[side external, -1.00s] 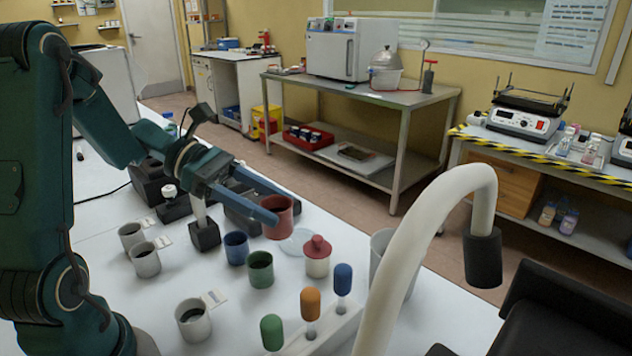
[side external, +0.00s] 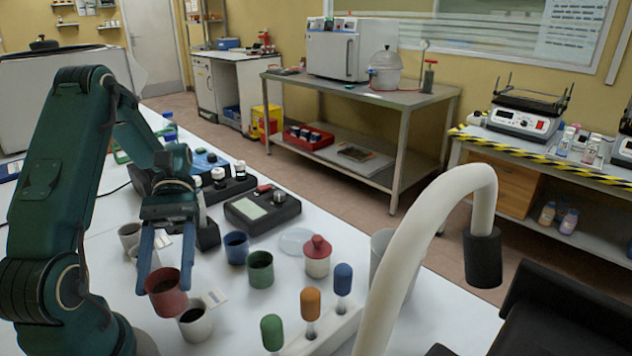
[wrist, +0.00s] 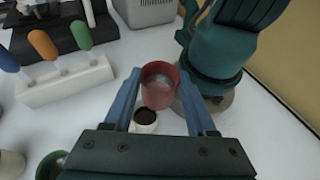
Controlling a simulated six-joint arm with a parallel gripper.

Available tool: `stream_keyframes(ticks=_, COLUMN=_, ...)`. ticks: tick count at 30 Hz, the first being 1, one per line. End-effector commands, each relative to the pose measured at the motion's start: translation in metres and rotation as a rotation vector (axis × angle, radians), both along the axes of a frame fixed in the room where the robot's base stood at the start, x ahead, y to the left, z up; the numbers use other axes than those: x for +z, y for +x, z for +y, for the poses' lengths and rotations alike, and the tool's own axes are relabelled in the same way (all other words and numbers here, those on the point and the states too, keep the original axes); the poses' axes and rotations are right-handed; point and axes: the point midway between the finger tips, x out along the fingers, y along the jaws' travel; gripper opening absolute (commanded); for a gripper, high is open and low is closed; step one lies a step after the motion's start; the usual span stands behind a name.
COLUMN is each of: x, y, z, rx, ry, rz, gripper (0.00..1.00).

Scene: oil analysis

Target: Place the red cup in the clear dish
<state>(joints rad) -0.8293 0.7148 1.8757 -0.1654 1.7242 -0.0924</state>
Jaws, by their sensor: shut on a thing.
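The red cup (side external: 165,294) is held between the two blue fingers of my gripper (side external: 163,270), which is shut on it. The cup is upright or nearly so, in the air beside and partly over a white cup with dark contents (side external: 195,322). In the wrist view the red cup (wrist: 159,84) sits between the fingertips of my gripper (wrist: 165,90), with the white cup (wrist: 145,120) below it. The clear dish (side external: 296,241) lies on the white table behind the green cup and left of a red-lidded jar. The cup is well to the left of the dish and nearer the camera.
A blue cup (side external: 236,247) and a green cup (side external: 260,269) stand between my gripper and the dish. The red-lidded jar (side external: 317,257) stands close to the dish. A white rack with green, orange and blue-topped droppers (side external: 318,332) is at the front.

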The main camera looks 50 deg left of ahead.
Motion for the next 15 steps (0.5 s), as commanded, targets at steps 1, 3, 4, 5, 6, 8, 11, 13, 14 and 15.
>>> stream_keyframes(ticks=1, x=-0.004, y=-0.012, z=0.011, rx=-0.113, ry=0.000, rz=0.001, gripper=0.02)
stream_keyframes(ticks=3, x=-0.008, y=-0.029, z=0.028, rx=-0.268, ry=0.001, rz=0.001, gripper=0.02)
stream_keyframes(ticks=4, x=-0.008, y=-0.036, z=0.035, rx=-0.334, ry=0.002, rz=0.000, gripper=0.02)
stream_keyframes(ticks=5, x=-0.009, y=-0.043, z=0.043, rx=-0.398, ry=0.001, rz=0.001, gripper=0.02)
stream_keyframes(ticks=6, x=-0.009, y=-0.053, z=0.054, rx=-0.484, ry=0.002, rz=0.002, gripper=0.02)
stream_keyframes(ticks=8, x=-0.009, y=-0.066, z=0.071, rx=-0.612, ry=0.003, rz=0.000, gripper=0.02)
stream_keyframes(ticks=11, x=-0.005, y=-0.090, z=0.101, rx=-0.819, ry=0.003, rz=-0.001, gripper=0.02)
stream_keyframes(ticks=13, x=-0.002, y=-0.107, z=0.120, rx=-0.956, ry=0.002, rz=-0.002, gripper=0.02)
stream_keyframes(ticks=14, x=0.000, y=-0.114, z=0.128, rx=-1.010, ry=0.002, rz=-0.002, gripper=0.02)
stream_keyframes(ticks=15, x=0.002, y=-0.123, z=0.137, rx=-1.079, ry=0.001, rz=-0.003, gripper=0.02)
